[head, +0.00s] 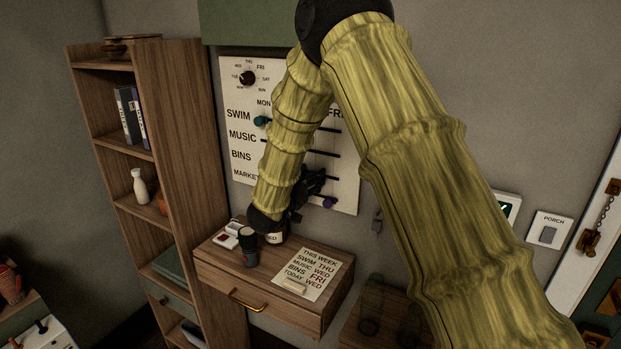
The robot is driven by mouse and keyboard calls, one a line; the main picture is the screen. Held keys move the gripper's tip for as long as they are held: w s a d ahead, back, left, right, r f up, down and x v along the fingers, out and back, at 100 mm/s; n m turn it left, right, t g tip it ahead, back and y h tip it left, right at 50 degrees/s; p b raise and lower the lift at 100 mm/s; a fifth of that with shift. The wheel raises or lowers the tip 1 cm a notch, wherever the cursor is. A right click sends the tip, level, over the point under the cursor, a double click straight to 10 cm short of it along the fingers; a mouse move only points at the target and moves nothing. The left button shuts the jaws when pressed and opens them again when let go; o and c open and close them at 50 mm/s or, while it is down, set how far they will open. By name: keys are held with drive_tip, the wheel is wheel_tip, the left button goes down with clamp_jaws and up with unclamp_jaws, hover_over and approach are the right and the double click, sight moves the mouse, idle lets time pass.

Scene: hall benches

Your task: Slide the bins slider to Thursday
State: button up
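A white planner board (236,183) hangs on the wall with rows SWIM, MUSIC, BINS and MARKET, each with a dark slot. MON and part of FRI show along the top; the day labels between are hidden by my arm. The bins row's label (241,155) and the right end of its slot are visible, but I see no bins knob; my arm covers the row's middle. A teal knob (261,121) sits at the left of the swim row. A purple knob (330,202) sits at the right of the market row. My dark gripper (312,183) is at the board's lower middle; its fingers are unclear.
A wooden drawer unit (222,268) below the board carries a dark cup (248,246), a partly hidden jar and a paper note (322,262) reading BINS FRI. A shelf (196,140) stands at left. A dial (247,78) is on the board's upper left.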

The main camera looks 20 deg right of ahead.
drive_tip(key=v, duration=1.2)
idle(0.5)
